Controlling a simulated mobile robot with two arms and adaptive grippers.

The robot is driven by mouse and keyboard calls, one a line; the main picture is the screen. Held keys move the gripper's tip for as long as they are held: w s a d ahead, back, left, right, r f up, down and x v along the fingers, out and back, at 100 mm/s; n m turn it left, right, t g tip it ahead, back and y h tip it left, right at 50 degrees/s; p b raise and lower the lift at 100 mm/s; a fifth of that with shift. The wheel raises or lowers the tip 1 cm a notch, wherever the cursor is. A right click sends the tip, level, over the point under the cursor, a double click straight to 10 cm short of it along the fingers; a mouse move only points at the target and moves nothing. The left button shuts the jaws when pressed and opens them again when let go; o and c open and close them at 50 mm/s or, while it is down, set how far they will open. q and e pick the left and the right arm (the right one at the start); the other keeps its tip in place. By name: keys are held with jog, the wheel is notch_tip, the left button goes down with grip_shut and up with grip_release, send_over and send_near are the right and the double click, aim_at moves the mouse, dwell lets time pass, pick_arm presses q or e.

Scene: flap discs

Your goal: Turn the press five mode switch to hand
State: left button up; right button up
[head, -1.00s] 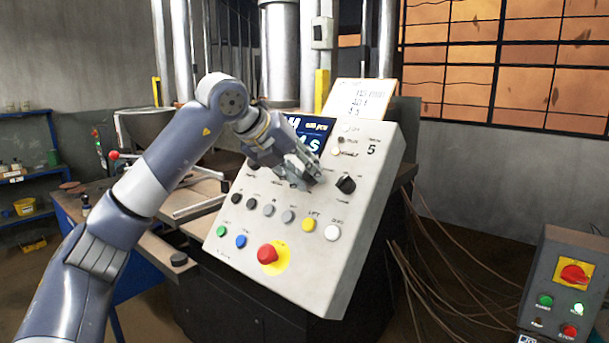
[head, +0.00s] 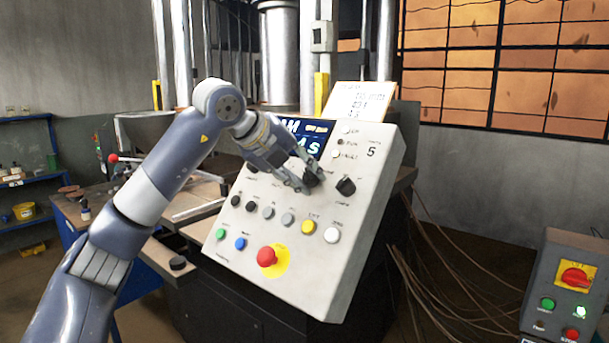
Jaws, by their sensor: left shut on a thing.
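The grey sloped control panel (head: 290,245) with a "5" at its upper right stands in the middle of the head view. My left gripper (head: 308,182) reaches in from the left and is shut on a black rotary knob (head: 312,178) below the display. The fingers partly hide this knob, and I cannot read its pointer or labels. A second black rotary knob (head: 345,186) sits to its right, apart from the gripper. The lettering is too small to tell which knob is the mode switch. My right gripper is not in view.
Below the gripper are several push buttons, including a yellow one (head: 308,226), and a red mushroom button (head: 267,256). The display (head: 305,135) is just above. A separate grey box (head: 560,265) with a red switch stands at right, with loose cables between.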

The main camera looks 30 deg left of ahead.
pick_arm(q)
jog(key=o, duration=1)
jog(key=shift+o, duration=0.2)
jog(key=v, duration=1.2)
jog(key=shift+a, duration=0.1)
jog(key=shift+f, duration=0.1)
